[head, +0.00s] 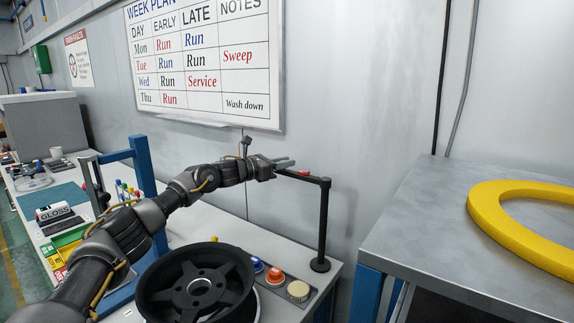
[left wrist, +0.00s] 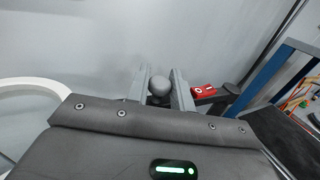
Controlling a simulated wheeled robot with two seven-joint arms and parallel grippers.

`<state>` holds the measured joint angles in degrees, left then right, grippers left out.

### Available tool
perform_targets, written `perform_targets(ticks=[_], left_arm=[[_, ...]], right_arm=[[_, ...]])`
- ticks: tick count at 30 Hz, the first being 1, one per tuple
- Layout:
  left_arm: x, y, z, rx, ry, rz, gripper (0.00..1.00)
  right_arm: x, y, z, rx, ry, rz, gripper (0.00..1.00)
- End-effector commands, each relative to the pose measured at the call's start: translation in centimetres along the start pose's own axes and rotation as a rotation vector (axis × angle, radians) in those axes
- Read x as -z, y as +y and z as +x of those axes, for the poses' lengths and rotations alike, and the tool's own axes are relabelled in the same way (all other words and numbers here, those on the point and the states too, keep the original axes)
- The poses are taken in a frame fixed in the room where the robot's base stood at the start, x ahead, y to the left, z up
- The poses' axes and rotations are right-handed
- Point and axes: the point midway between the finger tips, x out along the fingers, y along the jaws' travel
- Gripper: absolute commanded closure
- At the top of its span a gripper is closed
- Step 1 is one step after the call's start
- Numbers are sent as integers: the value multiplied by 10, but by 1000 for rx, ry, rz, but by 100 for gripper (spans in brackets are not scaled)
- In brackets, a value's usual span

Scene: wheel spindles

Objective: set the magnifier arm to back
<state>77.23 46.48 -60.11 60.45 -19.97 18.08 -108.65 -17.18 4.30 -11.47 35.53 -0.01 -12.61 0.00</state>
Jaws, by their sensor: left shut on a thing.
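The dark magnifier arm (head: 304,178) is a thin bar on top of a black upright post (head: 323,225) at the bench's right end. It runs left from the post toward my left gripper, with a small red piece on it. My left gripper (head: 285,164) is at the bar's left end. In the left wrist view, its fingers (left wrist: 159,88) are closed around a grey rounded knob (left wrist: 160,86). A red block with white marks (left wrist: 204,90) lies just right of the fingers. No lens can be made out in the head view. My right gripper is not in view.
A black wheel (head: 197,284) sits on the bench below my left arm. Coloured buttons (head: 274,276) are beside it. A blue frame (head: 143,165) stands to the left. A yellow ring (head: 490,215) lies on the grey table at right. The wall with its whiteboard (head: 205,60) is close behind.

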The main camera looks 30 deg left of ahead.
Motion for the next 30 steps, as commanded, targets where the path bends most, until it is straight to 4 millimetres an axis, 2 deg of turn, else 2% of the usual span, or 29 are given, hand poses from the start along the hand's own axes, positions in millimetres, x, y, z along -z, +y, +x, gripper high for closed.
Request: perform_targets(ticks=[7, 8, 12, 22, 26, 30], left_arm=[[-5, 1, 0, -5, -9, 2, 100], [-5, 1, 0, -5, -9, 2, 74], [-4, 1, 0, -4, -8, 2, 59], [-1, 1, -5, -4, -5, 2, 59], [2, 1, -22, -3, -5, 2, 59], [2, 1, -51, -4, -5, 3, 59]], right_arm=[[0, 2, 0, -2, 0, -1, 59], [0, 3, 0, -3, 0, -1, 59], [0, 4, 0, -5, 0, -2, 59], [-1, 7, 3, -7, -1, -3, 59], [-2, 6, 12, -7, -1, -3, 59], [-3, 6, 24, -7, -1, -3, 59]])
